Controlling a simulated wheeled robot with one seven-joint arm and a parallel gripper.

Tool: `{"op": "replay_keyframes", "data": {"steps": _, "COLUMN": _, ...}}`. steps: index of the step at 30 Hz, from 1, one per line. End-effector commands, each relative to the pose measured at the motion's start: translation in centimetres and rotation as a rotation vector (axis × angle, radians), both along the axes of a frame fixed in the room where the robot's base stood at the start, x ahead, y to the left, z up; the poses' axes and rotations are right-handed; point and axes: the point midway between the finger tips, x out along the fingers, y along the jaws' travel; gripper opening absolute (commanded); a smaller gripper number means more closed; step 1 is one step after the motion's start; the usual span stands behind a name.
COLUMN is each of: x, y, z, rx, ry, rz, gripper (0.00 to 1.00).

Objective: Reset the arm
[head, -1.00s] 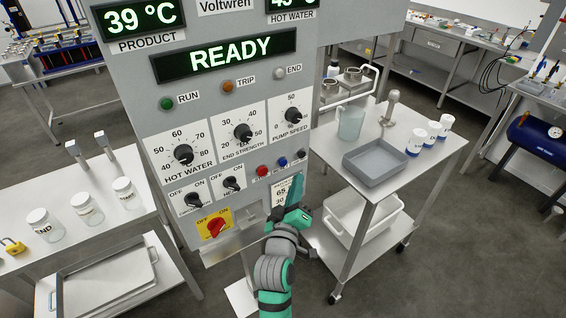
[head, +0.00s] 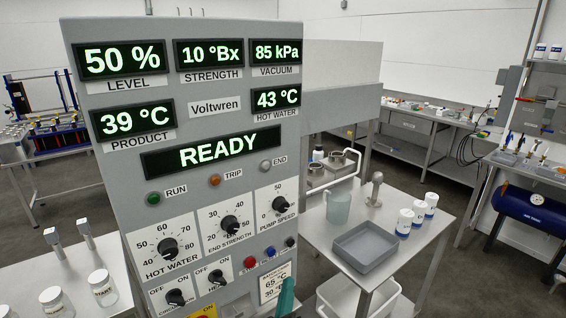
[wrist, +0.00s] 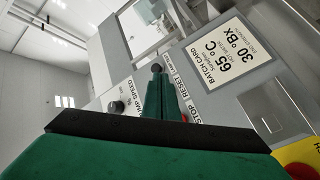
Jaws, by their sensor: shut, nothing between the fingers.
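My gripper is at the bottom edge of the head view, where only a teal part (head: 285,297) shows in front of the lower right of the panel. In the wrist view my green gripper (wrist: 165,106) is shut and empty, its fingers together. Beyond the fingertips in that view is a dark round button (wrist: 156,68); I cannot tell whether they touch. The panel (head: 120,200) carries displays reading READY, 50 %, 10 °Bx, 85 kPa, 39 °C and 43 °C. The batch card (head: 273,284) is beside the gripper and reads 65 °C and 30 °BX in the wrist view.
A steel cart (head: 415,245) to the right holds a grey tray (head: 365,248), a jug (head: 338,207) and white containers (head: 405,222). A table on the left holds jars (head: 102,288). A blue air tank (head: 530,208) is at far right. Open floor lies between cart and benches.

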Motion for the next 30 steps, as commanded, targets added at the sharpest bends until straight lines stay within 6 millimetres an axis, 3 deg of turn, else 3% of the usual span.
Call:
{"op": "replay_keyframes", "data": {"steps": 1, "x": -1.3, "y": -0.2, "z": -1.7, "rx": 0.009, "ry": 0.016, "rz": 0.01, "gripper": 0.0}}
{"op": "replay_keyframes", "data": {"steps": 6, "x": -5.9, "y": -0.2, "z": -6.3, "rx": 0.072, "ry": 0.047, "rz": 0.058, "gripper": 0.0}}
{"op": "replay_keyframes", "data": {"steps": 15, "x": -15.2, "y": -0.3, "z": -12.3, "rx": 0.221, "ry": 0.105, "rz": 0.117, "gripper": 0.0}}
{"op": "replay_keyframes", "data": {"steps": 21, "x": -21.8, "y": -0.1, "z": -14.7, "rx": 0.343, "ry": 0.142, "rz": 0.139, "gripper": 0.0}}
{"op": "replay_keyframes", "data": {"steps": 30, "x": -31.5, "y": 0.3, "z": -16.1, "rx": 0.548, "ry": 0.189, "rz": 0.133, "gripper": 0.0}}
